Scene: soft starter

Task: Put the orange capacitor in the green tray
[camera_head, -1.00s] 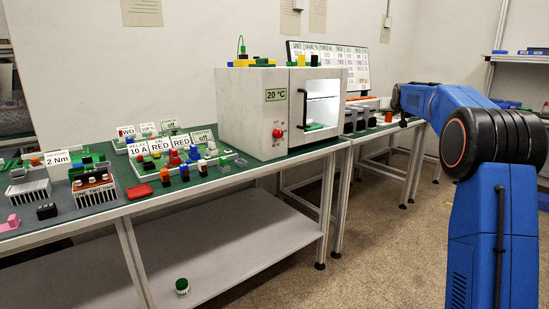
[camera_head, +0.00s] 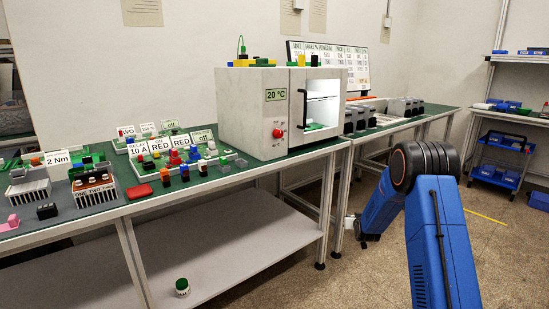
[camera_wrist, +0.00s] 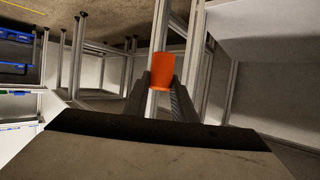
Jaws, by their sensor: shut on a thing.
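The orange capacitor (camera_wrist: 164,72) is held between the fingers of my gripper (camera_wrist: 166,90) in the wrist view, its upper part clear of them. In the head view my gripper (camera_head: 351,222) is low, in front of the benches and below their tops; the capacitor cannot be made out there. A flat green piece (camera_head: 314,126) lies inside the lit chamber of the white box; I cannot tell whether it is the green tray.
The white box (camera_head: 248,112) stands on the green-topped bench, its dark handle at the front. Small coloured parts and signs crowd the bench to its left. Grey blocks (camera_head: 400,106) stand on the right bench. A blue-bin cart (camera_head: 497,160) is at right. Floor between is clear.

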